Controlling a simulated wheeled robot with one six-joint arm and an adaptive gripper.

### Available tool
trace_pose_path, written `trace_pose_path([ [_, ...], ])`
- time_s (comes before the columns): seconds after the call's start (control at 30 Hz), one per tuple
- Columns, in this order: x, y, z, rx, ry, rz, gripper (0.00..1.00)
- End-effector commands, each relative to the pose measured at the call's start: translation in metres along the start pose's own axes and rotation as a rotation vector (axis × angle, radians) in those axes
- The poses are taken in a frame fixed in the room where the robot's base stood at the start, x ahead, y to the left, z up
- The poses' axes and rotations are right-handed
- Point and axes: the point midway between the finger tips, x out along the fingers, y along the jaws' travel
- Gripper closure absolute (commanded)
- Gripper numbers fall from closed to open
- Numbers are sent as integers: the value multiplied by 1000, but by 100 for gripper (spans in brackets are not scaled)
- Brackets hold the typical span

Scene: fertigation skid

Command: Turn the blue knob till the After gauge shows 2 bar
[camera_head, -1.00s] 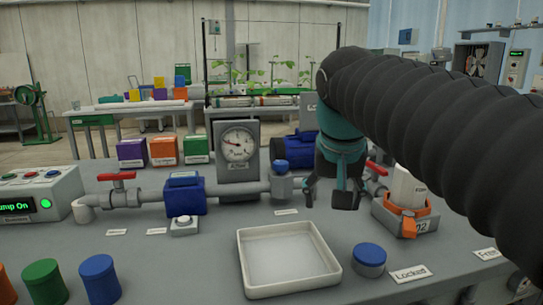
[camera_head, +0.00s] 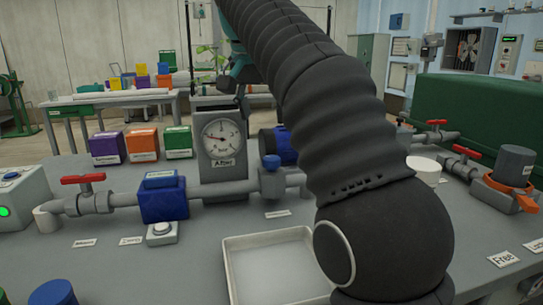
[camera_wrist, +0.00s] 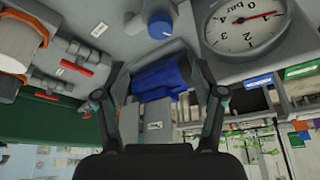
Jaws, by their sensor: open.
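The After gauge (camera_head: 222,141) stands upright behind the pipe. Its red needle points left and slightly up in the head view; the exact reading is too small to tell. The gauge is upside down in the wrist view (camera_wrist: 243,25). The blue knob (camera_head: 271,161) sits on top of a grey fitting on the pipe, right of the gauge. It shows in the wrist view (camera_wrist: 160,24) beyond the fingertips, not between them. My gripper (camera_wrist: 157,64) is open and empty. In the head view it is mostly hidden behind my arm, raised above and behind the gauge.
A blue block (camera_head: 163,197) and a red-handled valve (camera_head: 84,179) are on the pipe to the left. A white tray (camera_head: 232,287) lies in front, partly covered by my arm. A grey cylinder in an orange clamp (camera_head: 521,193) stands at right. A blue motor (camera_wrist: 163,73) lies near my fingers.

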Motion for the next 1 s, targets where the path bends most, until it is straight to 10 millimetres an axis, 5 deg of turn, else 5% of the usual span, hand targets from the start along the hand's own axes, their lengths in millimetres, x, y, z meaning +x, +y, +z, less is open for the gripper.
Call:
trace_pose_path([
  [0.5, 96, 2, 1, 1, -1, 1, 31],
  [1.0, 122, 2, 0, 1, 0, 0, 31],
])
